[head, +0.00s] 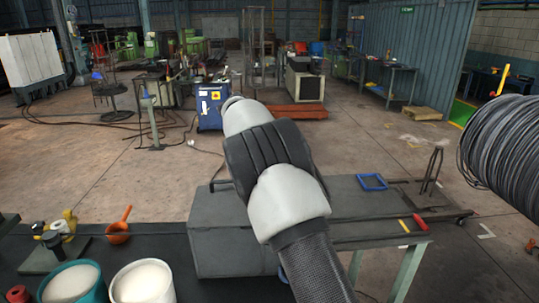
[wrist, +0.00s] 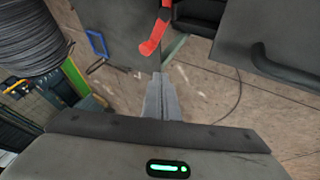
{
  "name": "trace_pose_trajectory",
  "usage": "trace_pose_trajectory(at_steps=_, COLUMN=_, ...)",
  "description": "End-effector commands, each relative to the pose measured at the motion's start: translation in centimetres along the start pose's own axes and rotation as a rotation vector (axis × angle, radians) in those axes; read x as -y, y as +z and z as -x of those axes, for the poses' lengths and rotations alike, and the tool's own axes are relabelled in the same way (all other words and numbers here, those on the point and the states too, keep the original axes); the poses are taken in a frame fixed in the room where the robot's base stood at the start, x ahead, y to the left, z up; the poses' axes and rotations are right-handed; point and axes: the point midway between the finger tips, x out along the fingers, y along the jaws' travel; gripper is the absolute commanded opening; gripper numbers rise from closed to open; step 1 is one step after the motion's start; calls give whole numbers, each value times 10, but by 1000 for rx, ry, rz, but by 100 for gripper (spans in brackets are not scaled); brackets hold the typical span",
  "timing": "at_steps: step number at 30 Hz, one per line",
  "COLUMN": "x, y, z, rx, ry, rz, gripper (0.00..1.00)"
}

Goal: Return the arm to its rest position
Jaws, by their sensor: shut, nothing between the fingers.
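My gripper (wrist: 162,85) is in the wrist view, its two grey fingers together with nothing between them. It points down past a grey bench, with the floor behind the fingertips. In the head view my white and dark arm rises across the middle of the picture and hides part of the bench; the gripper itself does not show there. The capstan drum (head: 505,150), wound with dark cable, is at the right edge of the head view. Its coils (wrist: 30,40) also show at the upper left of the wrist view.
A grey bench (head: 380,203) carries a blue frame (head: 372,182) and a red-handled tool (head: 420,222). The red tool (wrist: 152,42) appears just above the fingertips in the wrist view. Open floor lies beyond.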

Motion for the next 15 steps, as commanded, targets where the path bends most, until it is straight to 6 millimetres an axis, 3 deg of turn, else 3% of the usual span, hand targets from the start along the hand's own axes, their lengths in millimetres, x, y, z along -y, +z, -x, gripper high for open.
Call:
trace_pose_trajectory(at_steps=4, x=-38, y=11, z=26, rx=24, ry=-50, rz=-42, gripper=0)
trace_pose_trajectory(at_steps=7, x=-74, y=34, z=56, rx=49, ry=-115, rz=-75, gripper=0)
trace_pose_trajectory(at_steps=11, x=-114, y=77, z=99, rx=68, ry=-212, rz=-106, gripper=0)
trace_pose_trajectory(at_steps=15, x=-142, y=135, z=144, rx=67, ry=-304, rz=-119, gripper=0)
